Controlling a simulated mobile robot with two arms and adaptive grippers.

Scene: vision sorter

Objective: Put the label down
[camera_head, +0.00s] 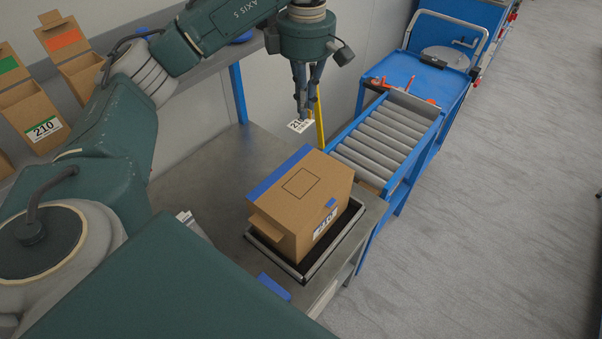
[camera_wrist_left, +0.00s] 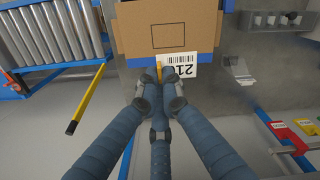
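A white label (camera_head: 298,126) with black print reading 21-something hangs at the fingertips of my left gripper (camera_head: 305,112). The label also shows in the left wrist view (camera_wrist_left: 186,60), with a barcode and part of a number. The gripper's fingers are closed together on the label's edge and cover part of it. A brown cardboard box (camera_head: 325,183) stands below and in front, with blue tape and a black outlined rectangle (camera_head: 300,183) on its top. The label is apart from the box, above and behind it in the head view. My right gripper is out of view.
The box stands on a dark framed platform (camera_head: 338,238) on a grey bench (camera_head: 212,170). A roller conveyor (camera_head: 385,143) and blue cart (camera_head: 425,75) lie to the right. Open cartons (camera_head: 28,98) stand at left. A yellow bar (camera_head: 319,120) rises behind the label.

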